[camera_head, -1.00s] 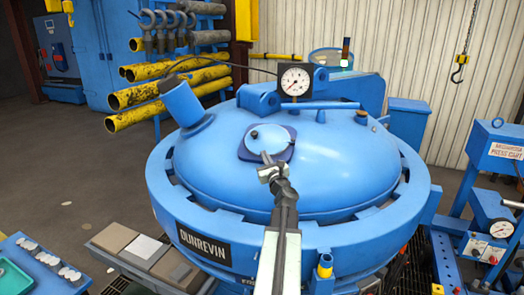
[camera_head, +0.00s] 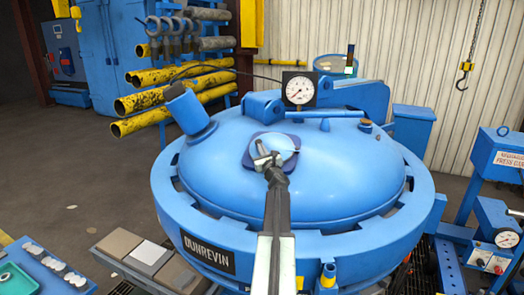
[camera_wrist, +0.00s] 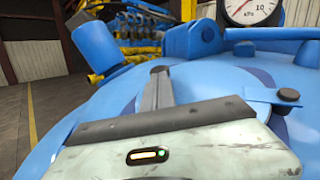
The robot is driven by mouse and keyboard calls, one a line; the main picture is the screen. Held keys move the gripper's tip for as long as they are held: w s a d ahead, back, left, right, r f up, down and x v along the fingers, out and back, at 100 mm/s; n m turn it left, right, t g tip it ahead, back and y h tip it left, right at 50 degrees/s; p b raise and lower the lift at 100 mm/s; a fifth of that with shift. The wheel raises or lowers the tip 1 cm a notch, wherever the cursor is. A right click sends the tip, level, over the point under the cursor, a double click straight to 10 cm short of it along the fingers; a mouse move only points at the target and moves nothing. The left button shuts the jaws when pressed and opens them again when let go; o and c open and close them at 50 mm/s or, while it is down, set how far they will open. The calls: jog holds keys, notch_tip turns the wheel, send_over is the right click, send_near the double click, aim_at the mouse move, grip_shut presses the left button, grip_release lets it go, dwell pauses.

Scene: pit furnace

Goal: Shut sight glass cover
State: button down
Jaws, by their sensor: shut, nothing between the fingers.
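The sight glass (camera_head: 288,142) is a round disc on a dark blue base plate, on top of the domed blue furnace lid (camera_head: 330,165). In the head view my gripper (camera_head: 264,158) overlaps the disc's lower left part and hides some of it. I cannot tell whether it touches. In the wrist view my gripper (camera_wrist: 160,78) is shut with nothing in it, above the dark blue plate. A blue tab with a dark knob (camera_wrist: 288,95) shows right of it, probably part of the cover. I cannot tell how far the cover is open.
A pressure gauge (camera_head: 299,90) stands behind the sight glass, with a blue hinge block (camera_head: 262,104) and bar beside it. A slanted blue cylinder (camera_head: 186,106) rises from the lid's left. Yellow pipes (camera_head: 150,120) lie on a rack behind.

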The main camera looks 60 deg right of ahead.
jog(key=shift+w+d+r+p, duration=0.4)
jog(key=shift+w+d, duration=0.05)
jog(key=shift+d, duration=0.3)
jog(key=shift+a, duration=0.1)
jog(key=shift+s+a, duration=0.1)
jog(key=shift+s+a+f, duration=0.15)
jog(key=shift+a+f, duration=0.1)
jog(key=shift+a, duration=0.05)
jog(key=b+v, duration=0.2)
jog(key=v, duration=1.1)
jog(key=shift+a+b, duration=0.3)
jog(key=shift+w, duration=0.25)
